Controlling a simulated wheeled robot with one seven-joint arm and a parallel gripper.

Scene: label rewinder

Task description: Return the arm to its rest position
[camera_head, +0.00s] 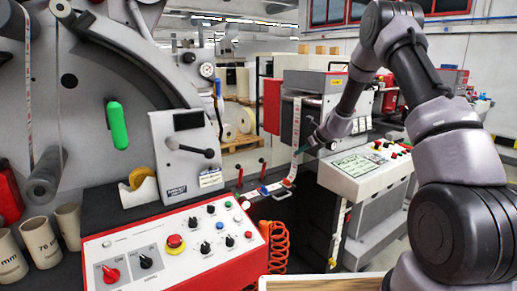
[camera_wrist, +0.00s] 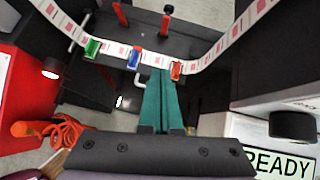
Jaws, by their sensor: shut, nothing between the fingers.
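My arm reaches out from the right side of the head view, bent at a high elbow and slanting down to the left. My gripper (camera_head: 299,152) is at its far end, beside the hanging label web (camera_head: 295,130). In the wrist view, the green fingers of my gripper (camera_wrist: 161,78) lie together, with nothing between them. Their tips point at the dark splice table (camera_wrist: 150,45). The label web (camera_wrist: 118,54) crosses there under green (camera_wrist: 92,48), blue (camera_wrist: 134,59) and orange-red (camera_wrist: 176,70) clips. Whether the fingertips touch the table or web is unclear.
A red-edged control panel (camera_head: 170,248) stands at the front left. A white control box (camera_head: 365,170) stands near my forearm, and a READY sign (camera_wrist: 280,162) shows at the lower right. An orange coiled hose (camera_head: 278,245) hangs below the splice table.

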